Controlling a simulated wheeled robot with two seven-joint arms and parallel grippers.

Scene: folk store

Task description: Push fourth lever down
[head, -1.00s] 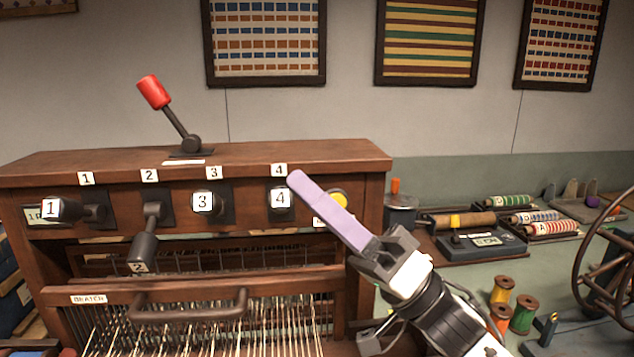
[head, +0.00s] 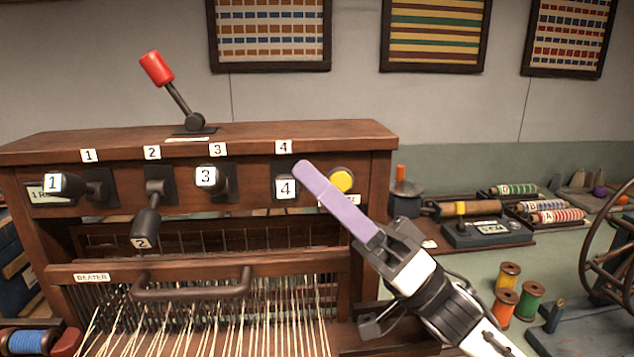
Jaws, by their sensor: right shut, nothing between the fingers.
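The fourth lever (head: 286,188) is on the loom's wooden front panel, under the label 4 (head: 283,147). Its numbered end faces me and sits a little below its dark mounting plate's middle. My right gripper (head: 305,172) is shut and empty, its long purple fingers pointing up and left. The fingertips overlap the lever's upper right edge in the head view; I cannot tell whether they touch. Lever 3 (head: 206,176) faces me, lever 2 (head: 146,225) hangs down, and lever 1 (head: 58,184) points left. My left gripper is not in view.
A yellow button (head: 341,180) is just right of the fingers. A red-handled lever (head: 157,69) stands on the loom top. The beater handle (head: 190,290) and warp threads are below. Spools (head: 528,300) and a wheel (head: 612,245) are at the right.

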